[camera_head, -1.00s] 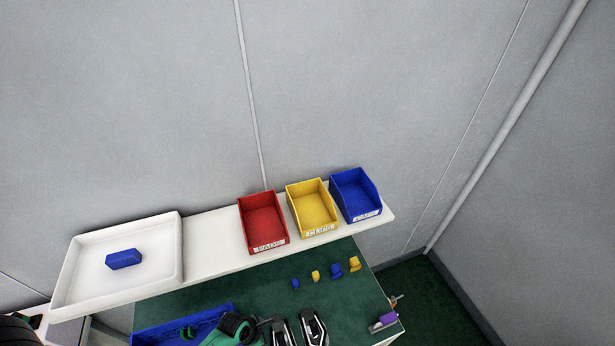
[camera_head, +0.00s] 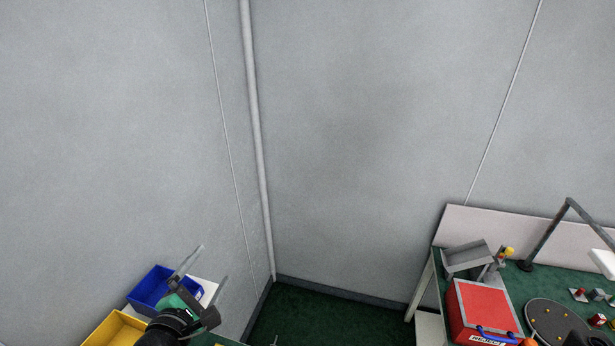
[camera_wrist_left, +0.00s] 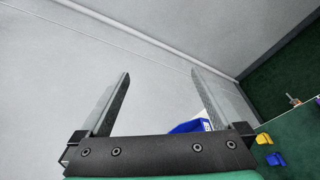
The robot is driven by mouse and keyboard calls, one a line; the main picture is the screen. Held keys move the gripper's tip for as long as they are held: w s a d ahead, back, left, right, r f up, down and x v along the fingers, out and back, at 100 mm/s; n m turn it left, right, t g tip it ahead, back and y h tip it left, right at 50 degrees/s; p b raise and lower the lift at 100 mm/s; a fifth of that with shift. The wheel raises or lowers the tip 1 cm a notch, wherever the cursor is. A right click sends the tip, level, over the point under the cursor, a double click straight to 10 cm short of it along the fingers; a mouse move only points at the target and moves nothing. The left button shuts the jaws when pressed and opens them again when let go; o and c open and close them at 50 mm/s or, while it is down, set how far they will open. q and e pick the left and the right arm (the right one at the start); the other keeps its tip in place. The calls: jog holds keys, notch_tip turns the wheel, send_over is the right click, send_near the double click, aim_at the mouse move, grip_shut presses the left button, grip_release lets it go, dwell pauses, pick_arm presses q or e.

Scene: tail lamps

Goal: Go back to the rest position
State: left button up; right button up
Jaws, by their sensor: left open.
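My left gripper (camera_head: 207,266) is at the lower left of the head view, its fingers pointing up and apart. It is open and empty. It appears in front of the blue bin (camera_head: 152,287), covering part of it. In the left wrist view the two fingers (camera_wrist_left: 160,95) stand wide apart with only the grey wall between them, and a corner of the blue bin (camera_wrist_left: 186,127) shows by the right finger. My right gripper is not in view.
A yellow bin (camera_head: 117,330) is at the bottom left. A second bench on the right holds a red box (camera_head: 484,305), a grey bin (camera_head: 468,256), a round dark plate (camera_head: 556,322) and a lamp arm (camera_head: 546,237). Green floor (camera_head: 330,317) lies open between the benches.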

pick_arm(q)
jog(key=s+d+r+m+t+h, duration=0.1)
jog(key=s+d+r+m+t, duration=0.15)
jog(key=r, duration=0.75)
jog(key=s+d+r+m+t, duration=0.2)
jog(key=r+m, duration=0.2)
jog(key=r, duration=0.6)
jog(key=s+d+r+m+t+h, duration=0.1)
jog(key=s+d+r+m+t, duration=0.2)
jog(key=r, duration=0.7)
jog(key=s+a+r+m+t, duration=0.1)
jog(key=s+r+m+t, duration=0.3)
jog(key=s+r+m, duration=0.6)
jog(key=s+m+p, duration=0.1)
jog(key=m, duration=0.5)
jog(key=shift+r, duration=0.3)
